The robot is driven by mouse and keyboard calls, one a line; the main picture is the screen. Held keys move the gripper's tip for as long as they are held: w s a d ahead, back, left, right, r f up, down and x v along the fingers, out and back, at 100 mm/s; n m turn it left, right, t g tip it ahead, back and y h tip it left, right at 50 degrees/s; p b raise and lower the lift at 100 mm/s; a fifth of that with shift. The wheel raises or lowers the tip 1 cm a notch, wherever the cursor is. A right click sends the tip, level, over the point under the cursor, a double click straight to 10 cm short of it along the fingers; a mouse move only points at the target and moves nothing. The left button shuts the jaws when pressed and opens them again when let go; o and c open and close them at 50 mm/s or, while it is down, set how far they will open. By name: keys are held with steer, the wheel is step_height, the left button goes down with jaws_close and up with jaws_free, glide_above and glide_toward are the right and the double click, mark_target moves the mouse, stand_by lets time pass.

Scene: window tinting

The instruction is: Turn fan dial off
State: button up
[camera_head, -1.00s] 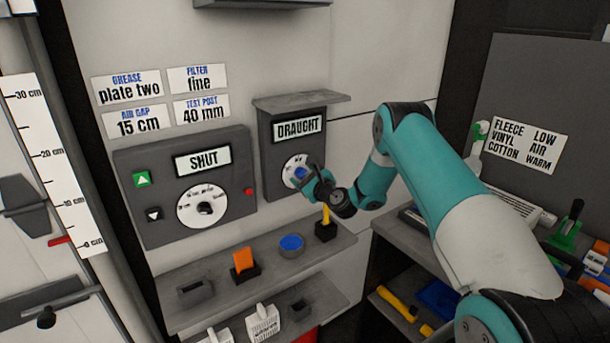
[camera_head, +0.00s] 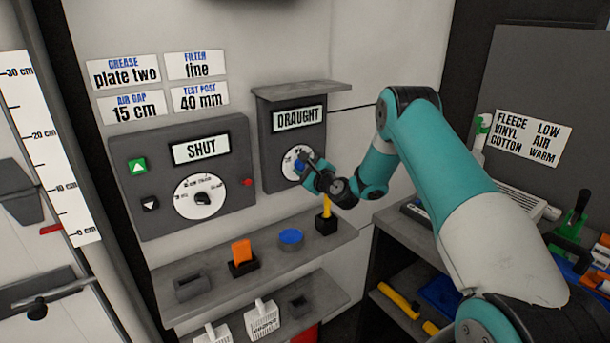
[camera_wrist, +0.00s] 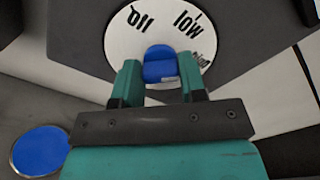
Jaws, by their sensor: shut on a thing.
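The fan dial has a round white face (camera_head: 291,157) on the grey DRAUGHT panel (camera_head: 271,176). Its blue knob (camera_head: 299,165) sits at the face's centre. In the wrist view the blue knob (camera_wrist: 160,63) is between the two teal fingers of my gripper (camera_wrist: 160,76), which is shut on it. The dial face (camera_wrist: 124,50) reads "off" at upper left, "low" at upper right and a partly cut word further right. I cannot tell which word the knob points to. In the head view my gripper (camera_head: 309,166) partly covers the dial.
The SHUT panel (camera_head: 233,196) with a larger dial and buttons is left of the fan panel. A shelf (camera_head: 215,275) below holds an orange block (camera_head: 241,253), a blue disc (camera_head: 290,237) and a yellow-handled tool (camera_head: 326,208). A ledge (camera_head: 303,90) overhangs the DRAUGHT panel.

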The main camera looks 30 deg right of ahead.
steer(key=n+b, duration=0.3)
steer(key=b, duration=0.1)
steer(key=n+b, duration=0.2)
steer(key=shift+f+n, duration=0.3)
steer(key=shift+f, duration=0.05)
steer(key=shift+n+b, duration=7.5)
steer(key=shift+b, duration=2.4)
steer(key=o, duration=0.9)
steer(key=shift+r, duration=0.1)
